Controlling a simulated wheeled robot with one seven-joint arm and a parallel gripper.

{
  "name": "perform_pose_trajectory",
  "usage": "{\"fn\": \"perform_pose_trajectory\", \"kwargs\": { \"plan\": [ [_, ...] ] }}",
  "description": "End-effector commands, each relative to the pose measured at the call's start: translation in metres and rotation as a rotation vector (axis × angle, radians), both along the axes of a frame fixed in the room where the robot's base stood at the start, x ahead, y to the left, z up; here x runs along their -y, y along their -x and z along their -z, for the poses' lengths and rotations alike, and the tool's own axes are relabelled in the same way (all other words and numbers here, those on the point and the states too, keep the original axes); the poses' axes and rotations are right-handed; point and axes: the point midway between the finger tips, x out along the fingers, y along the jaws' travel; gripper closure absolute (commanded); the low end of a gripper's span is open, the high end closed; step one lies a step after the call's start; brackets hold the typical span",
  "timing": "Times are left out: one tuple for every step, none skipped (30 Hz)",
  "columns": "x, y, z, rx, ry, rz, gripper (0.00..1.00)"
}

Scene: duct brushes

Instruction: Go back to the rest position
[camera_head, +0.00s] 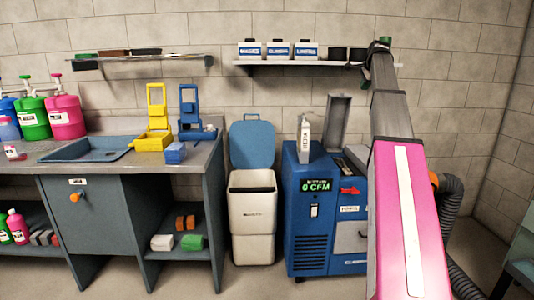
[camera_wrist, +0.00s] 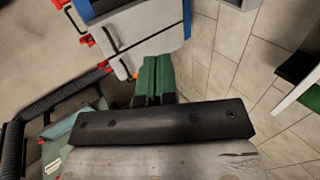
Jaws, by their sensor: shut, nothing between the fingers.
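My gripper (camera_wrist: 158,62) shows in the wrist view as two green fingers pressed together, with nothing between them. In the head view my arm rises on the right side, and the gripper (camera_head: 385,41) is mostly hidden behind the wrist, high up by the right end of the wall shelf. Only a bit of green shows there. No object is held.
The wall shelf (camera_head: 300,63) holds several white-blue jars and dark cups close left of my wrist. The blue machine (camera_head: 313,220) with an upright box stands below. A black hose (camera_head: 449,205) hangs behind my arm. A white bin (camera_head: 252,215) and workbench (camera_head: 95,215) stand left.

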Motion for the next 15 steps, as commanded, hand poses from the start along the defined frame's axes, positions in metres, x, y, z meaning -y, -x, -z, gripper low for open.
{"fn": "perform_pose_trajectory", "kwargs": {
  "plan": [
    [0.0, 0.0, 0.0, 0.0, 0.0, 0.0, 1.0],
    [-0.002, 0.001, 0.006, -0.004, 0.004, -0.007, 1.0],
    [-0.004, 0.002, 0.012, -0.007, 0.007, -0.015, 1.0],
    [-0.005, 0.002, 0.015, -0.008, 0.011, -0.02, 1.0],
    [-0.006, 0.002, 0.019, -0.01, 0.013, -0.024, 1.0],
    [-0.007, 0.003, 0.024, -0.013, 0.016, -0.031, 1.0],
    [-0.009, 0.003, 0.029, -0.017, 0.02, -0.037, 1.0],
    [-0.01, 0.004, 0.033, -0.019, 0.023, -0.043, 1.0],
    [-0.012, 0.004, 0.039, -0.022, 0.027, -0.051, 1.0],
    [-0.014, 0.005, 0.043, -0.025, 0.03, -0.058, 1.0],
    [-0.016, 0.005, 0.049, -0.028, 0.034, -0.065, 1.0],
    [-0.019, 0.007, 0.057, -0.033, 0.04, -0.077, 1.0],
    [-0.021, 0.007, 0.062, -0.036, 0.044, -0.085, 1.0],
    [-0.023, 0.008, 0.069, -0.04, 0.047, -0.094, 1.0],
    [-0.026, 0.01, 0.079, -0.047, 0.055, -0.108, 1.0]
  ]
}}
